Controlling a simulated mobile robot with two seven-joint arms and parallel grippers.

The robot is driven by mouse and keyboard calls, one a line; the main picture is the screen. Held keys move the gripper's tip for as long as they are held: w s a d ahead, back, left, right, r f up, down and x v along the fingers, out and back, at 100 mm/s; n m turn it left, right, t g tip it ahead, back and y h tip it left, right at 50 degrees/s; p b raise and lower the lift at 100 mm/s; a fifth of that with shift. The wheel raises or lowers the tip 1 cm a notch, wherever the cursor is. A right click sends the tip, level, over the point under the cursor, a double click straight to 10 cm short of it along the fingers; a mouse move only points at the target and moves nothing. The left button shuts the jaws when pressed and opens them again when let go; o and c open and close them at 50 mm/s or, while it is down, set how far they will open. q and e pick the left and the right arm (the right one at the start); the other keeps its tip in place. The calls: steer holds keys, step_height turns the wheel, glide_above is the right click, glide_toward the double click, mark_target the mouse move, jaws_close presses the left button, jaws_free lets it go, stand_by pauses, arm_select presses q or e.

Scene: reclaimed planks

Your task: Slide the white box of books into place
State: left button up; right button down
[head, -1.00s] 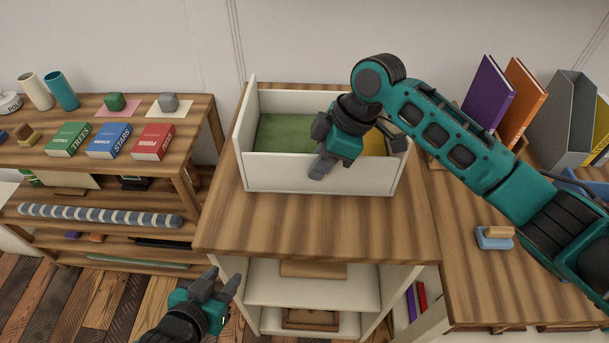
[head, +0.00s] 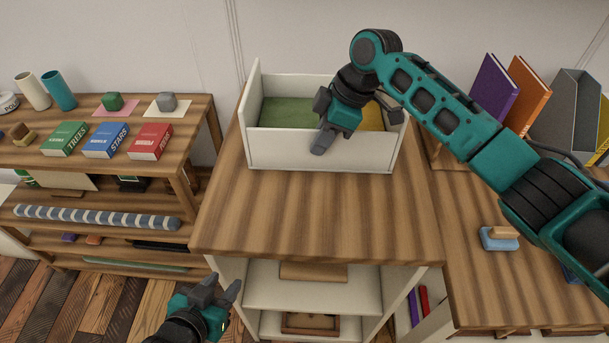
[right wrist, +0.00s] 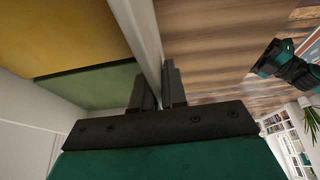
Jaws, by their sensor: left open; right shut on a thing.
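The white box (head: 280,154) stands on the wooden top of the middle cabinet (head: 310,220), towards its back edge. A green book (head: 285,112) and a yellow book (head: 373,117) lie in it. My right gripper (head: 322,141) is shut on the box's front wall, one finger on each side; the right wrist view shows the wall (right wrist: 150,45) between the fingers (right wrist: 158,90). My left gripper (head: 224,290) is open and empty, low in front of the cabinet's left side, away from the box. My right arm hides part of the box's right end.
The cabinet top in front of the box is clear. A shelf unit (head: 190,120) at left carries red, blue and green books. A lower desk at right holds purple (head: 492,92) and orange (head: 525,98) binders, a grey file holder (head: 568,108) and a blue brush-like object (head: 499,238).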

steer(key=shift+w+b, duration=1.55)
steer(key=shift+w, duration=0.8)
steer(key=shift+w+r+b, duration=0.1)
steer(key=shift+w+b, duration=0.25)
steer(key=shift+w, duration=0.15)
steer(key=c, duration=0.8)
jaws_free()
steer(key=shift+c, duration=0.2)
